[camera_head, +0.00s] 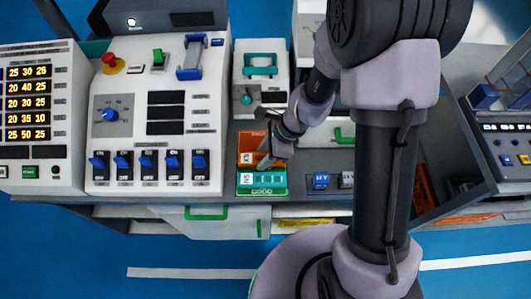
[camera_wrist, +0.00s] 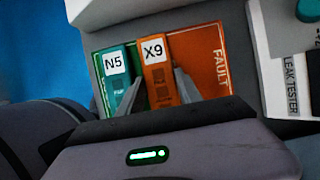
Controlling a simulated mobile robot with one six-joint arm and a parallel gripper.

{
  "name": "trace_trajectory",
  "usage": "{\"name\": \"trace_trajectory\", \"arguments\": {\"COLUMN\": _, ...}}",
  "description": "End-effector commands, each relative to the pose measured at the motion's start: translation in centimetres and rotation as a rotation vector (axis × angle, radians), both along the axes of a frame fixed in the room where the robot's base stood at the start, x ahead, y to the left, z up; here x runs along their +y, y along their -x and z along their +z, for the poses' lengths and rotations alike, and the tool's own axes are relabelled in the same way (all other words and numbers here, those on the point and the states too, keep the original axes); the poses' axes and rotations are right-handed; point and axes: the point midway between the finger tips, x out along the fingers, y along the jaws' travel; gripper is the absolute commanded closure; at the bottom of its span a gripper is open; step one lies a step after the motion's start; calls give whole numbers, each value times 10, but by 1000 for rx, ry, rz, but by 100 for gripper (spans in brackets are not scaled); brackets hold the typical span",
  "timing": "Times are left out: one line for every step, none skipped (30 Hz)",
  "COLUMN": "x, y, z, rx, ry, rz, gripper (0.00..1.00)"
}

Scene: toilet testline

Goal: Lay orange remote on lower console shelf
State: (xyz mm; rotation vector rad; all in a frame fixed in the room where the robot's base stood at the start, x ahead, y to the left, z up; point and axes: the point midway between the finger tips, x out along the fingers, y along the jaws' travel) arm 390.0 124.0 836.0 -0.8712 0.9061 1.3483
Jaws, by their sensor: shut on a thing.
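The orange remote (camera_wrist: 159,82), with a white X9 label, is between the two fingers of my gripper (camera_wrist: 158,74) in the wrist view. It is over or on the orange FAULT panel (camera_wrist: 212,50); I cannot tell whether it touches. In the head view my gripper (camera_head: 266,162) reaches down at the panel, and the orange remote (camera_head: 247,158) is partly hidden by it. A teal remote (camera_wrist: 117,70) marked N5 lies close beside it. The lower console shelf cannot be clearly made out.
A green GOOD panel (camera_head: 262,191) lies in front of the orange one. The white switch console (camera_head: 205,120) stands to the left and a white tester box (camera_head: 245,75) behind. Blue blocks (camera_head: 320,181) sit to the right. A drawer front (camera_head: 235,228) is below the desk edge.

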Motion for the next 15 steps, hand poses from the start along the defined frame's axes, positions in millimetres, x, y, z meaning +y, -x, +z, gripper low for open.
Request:
{"name": "trace_trajectory", "arguments": {"x": 0, "y": 0, "z": 1, "rx": 0, "ry": 0, "rz": 0, "gripper": 100}}
{"name": "trace_trajectory", "arguments": {"x": 0, "y": 0, "z": 0, "rx": 0, "ry": 0, "rz": 0, "gripper": 100}}
{"name": "trace_trajectory", "arguments": {"x": 0, "y": 0, "z": -1, "rx": 0, "ry": 0, "rz": 0, "gripper": 100}}
{"name": "trace_trajectory", "arguments": {"x": 0, "y": 0, "z": -3, "rx": 0, "ry": 0, "rz": 0, "gripper": 100}}
{"name": "trace_trajectory", "arguments": {"x": 0, "y": 0, "z": -4, "rx": 0, "ry": 0, "rz": 0, "gripper": 100}}
{"name": "trace_trajectory", "arguments": {"x": 0, "y": 0, "z": -2, "rx": 0, "ry": 0, "rz": 0, "gripper": 51}}
{"name": "trace_trajectory", "arguments": {"x": 0, "y": 0, "z": -2, "rx": 0, "ry": 0, "rz": 0, "gripper": 50}}
{"name": "trace_trajectory", "arguments": {"x": 0, "y": 0, "z": -2, "rx": 0, "ry": 0, "rz": 0, "gripper": 50}}
{"name": "trace_trajectory", "arguments": {"x": 0, "y": 0, "z": -2, "rx": 0, "ry": 0, "rz": 0, "gripper": 50}}
{"name": "trace_trajectory", "arguments": {"x": 0, "y": 0, "z": -2, "rx": 0, "ry": 0, "rz": 0, "gripper": 50}}
{"name": "trace_trajectory", "arguments": {"x": 0, "y": 0, "z": -2, "rx": 0, "ry": 0, "rz": 0, "gripper": 50}}
{"name": "trace_trajectory", "arguments": {"x": 0, "y": 0, "z": -2, "rx": 0, "ry": 0, "rz": 1, "gripper": 50}}
{"name": "trace_trajectory", "arguments": {"x": 0, "y": 0, "z": -2, "rx": 0, "ry": 0, "rz": 0, "gripper": 50}}
{"name": "trace_trajectory", "arguments": {"x": 0, "y": 0, "z": -2, "rx": 0, "ry": 0, "rz": 0, "gripper": 50}}
{"name": "trace_trajectory", "arguments": {"x": 0, "y": 0, "z": 0, "rx": 0, "ry": 0, "rz": 0, "gripper": 50}}
